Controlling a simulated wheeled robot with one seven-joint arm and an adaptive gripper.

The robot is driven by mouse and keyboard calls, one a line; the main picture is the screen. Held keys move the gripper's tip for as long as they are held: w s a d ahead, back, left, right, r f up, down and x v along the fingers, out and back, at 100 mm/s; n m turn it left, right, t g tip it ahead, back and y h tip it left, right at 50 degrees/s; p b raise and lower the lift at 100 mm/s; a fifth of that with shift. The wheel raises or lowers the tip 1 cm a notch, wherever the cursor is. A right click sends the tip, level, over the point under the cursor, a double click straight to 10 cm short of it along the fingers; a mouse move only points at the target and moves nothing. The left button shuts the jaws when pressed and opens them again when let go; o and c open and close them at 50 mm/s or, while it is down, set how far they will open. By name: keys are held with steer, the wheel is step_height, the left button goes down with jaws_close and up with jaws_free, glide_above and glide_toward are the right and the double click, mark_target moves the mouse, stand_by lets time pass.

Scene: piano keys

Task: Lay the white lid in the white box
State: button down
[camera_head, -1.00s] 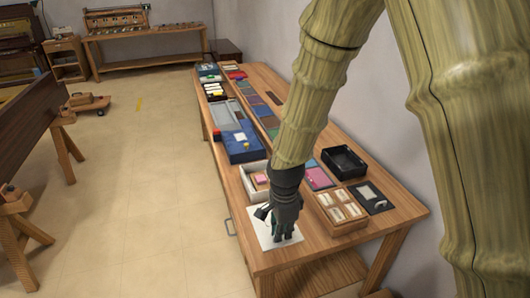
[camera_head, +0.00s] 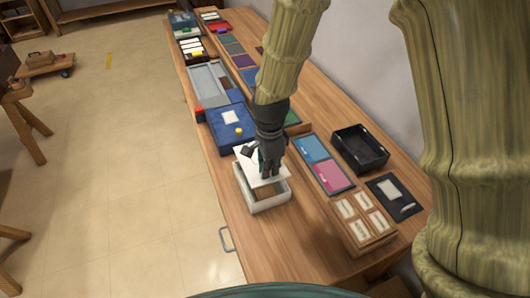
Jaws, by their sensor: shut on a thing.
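The white box (camera_head: 268,204) stands on the wooden table near its left edge, open at the top, with a brown surface showing inside. The white lid (camera_head: 247,165) is a thin flat panel over the far part of the box opening. My gripper (camera_head: 266,171) points down over the box and is shut on the lid. The lid looks tilted, with the near part of the opening uncovered. My fingers hide part of the lid, and I cannot tell whether the lid touches the box walls.
A blue box (camera_head: 225,139) stands just beyond the white box. To the right are blue and pink panels (camera_head: 327,175), an open black box (camera_head: 361,155), a wooden tray (camera_head: 362,220) of white pieces and a black board (camera_head: 408,202). The table front is clear.

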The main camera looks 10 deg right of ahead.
steer(key=shift+w, duration=0.1)
steer(key=shift+w+f+b, duration=0.15)
steer(key=shift+f+b, duration=0.25)
step_height(320, 180, down, 4)
steer(key=b, duration=0.3)
steer(key=shift+r, duration=0.25)
steer(key=shift+f+b, duration=0.45)
steer(key=shift+f, duration=0.55)
steer(key=shift+p, duration=0.3)
steer(key=shift+f+p, duration=0.35)
steer(key=shift+f, duration=0.35)
stand_by(1.7)
steer(key=shift+p, duration=0.3)
stand_by(0.8)
steer(key=c, duration=1.5)
jaws_free()
